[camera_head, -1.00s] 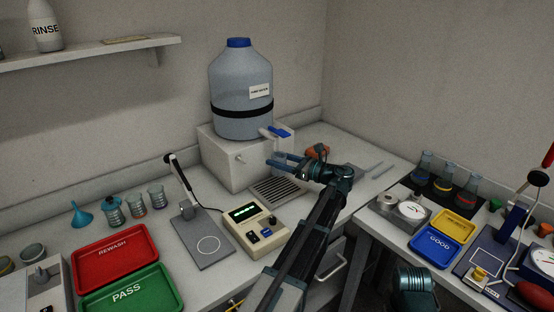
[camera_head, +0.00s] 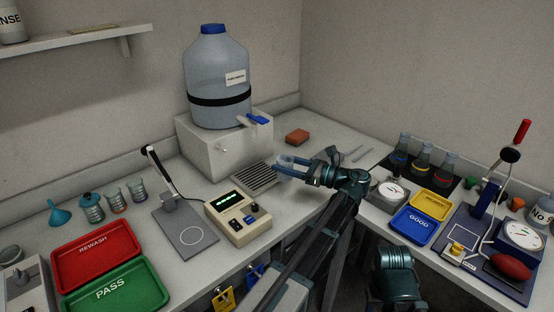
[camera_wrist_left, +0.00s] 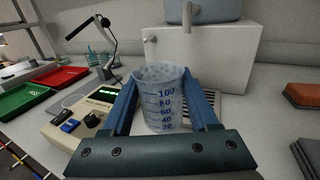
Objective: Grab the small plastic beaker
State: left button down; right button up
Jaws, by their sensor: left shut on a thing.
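My left gripper (camera_head: 288,165) is shut on a small clear plastic beaker with blue graduation marks. The beaker (camera_wrist_left: 162,98) stands upright between the two blue fingers in the left wrist view, open side up. Its lowest part is hidden behind the gripper body. In the head view the beaker is small and partly covered by the fingers, to the right of the drip grille (camera_head: 257,180). I cannot tell how high it is above the counter. My right gripper is not in view.
A water jug (camera_head: 218,80) with a blue tap (camera_head: 257,119) stands on a white box (camera_head: 220,150). A beige meter (camera_head: 238,217) is front left of the gripper. An orange sponge (camera_head: 297,136) lies behind it. Red (camera_head: 95,252) and green (camera_head: 118,289) trays are at left.

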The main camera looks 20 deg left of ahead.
pick_arm(q)
jog(key=shift+s+d, duration=0.35)
jog(key=shift+d, duration=0.55)
jog(key=shift+s+d, duration=0.4)
jog(key=shift+d, duration=0.55)
jog(key=shift+s+d, duration=0.35)
jog(key=shift+d, duration=0.55)
